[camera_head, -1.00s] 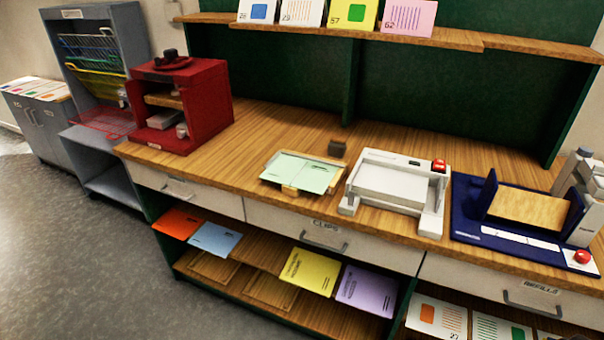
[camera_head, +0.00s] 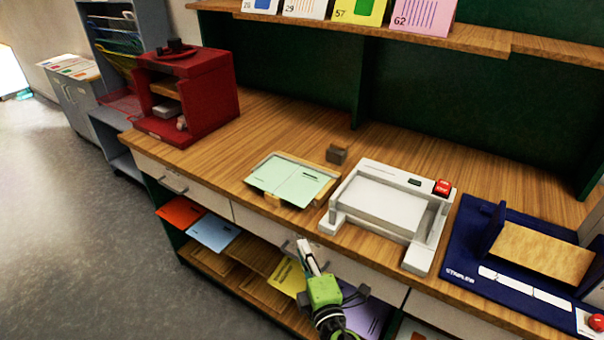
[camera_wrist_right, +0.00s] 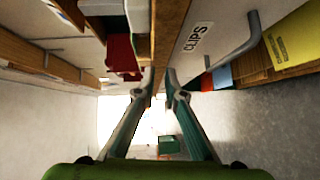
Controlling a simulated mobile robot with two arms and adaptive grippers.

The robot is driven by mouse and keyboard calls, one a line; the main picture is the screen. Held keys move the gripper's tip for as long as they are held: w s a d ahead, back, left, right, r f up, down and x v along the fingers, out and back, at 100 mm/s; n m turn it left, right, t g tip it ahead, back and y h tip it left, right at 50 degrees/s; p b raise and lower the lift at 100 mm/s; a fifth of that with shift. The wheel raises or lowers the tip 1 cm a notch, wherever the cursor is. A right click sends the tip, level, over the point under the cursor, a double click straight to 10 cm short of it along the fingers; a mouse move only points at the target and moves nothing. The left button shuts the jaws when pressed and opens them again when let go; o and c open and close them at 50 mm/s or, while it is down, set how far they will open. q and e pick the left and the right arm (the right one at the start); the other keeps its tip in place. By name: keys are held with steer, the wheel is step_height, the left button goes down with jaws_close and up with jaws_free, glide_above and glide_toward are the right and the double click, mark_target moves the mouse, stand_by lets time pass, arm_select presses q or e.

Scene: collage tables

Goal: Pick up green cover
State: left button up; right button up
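The green cover (camera_head: 290,181) is a pale green folded sheet. It lies on a shallow wooden holder (camera_head: 327,183) on the worktop in the head view. My right gripper (camera_head: 303,244) is in front of the drawer fronts, below and nearer than the cover, and touches nothing that I can see. In the right wrist view its two fingertips (camera_wrist_right: 160,76) stand a narrow gap apart with nothing between them. The cover cannot be made out in that view. My left gripper is not in view.
A white press with a red button (camera_head: 385,205) stands right of the holder, and a blue stapler station (camera_head: 475,240) beyond it. A small dark block (camera_head: 337,154) sits behind the holder. A red cabinet (camera_head: 205,100) stands left. Drawer handles (camera_wrist_right: 235,55) jut out near my right gripper.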

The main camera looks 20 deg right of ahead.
step_height(320, 180, up, 4)
steer(key=p, duration=0.2)
glide_toward(293, 200)
steer(key=w, duration=0.2)
steer(key=w+f, duration=0.1)
steer(key=shift+w+n+t, duration=0.3)
steer(key=shift+w+t, duration=0.1)
steer(key=shift+w+d, duration=0.15)
steer(key=shift+w, duration=1.4)
steer(key=shift+w+d, duration=0.15)
steer(key=shift+w, duration=1.45)
steer(key=shift+r, duration=0.1)
steer(key=shift+c, duration=0.2)
jaws_close()
steer(key=shift+r, duration=0.1)
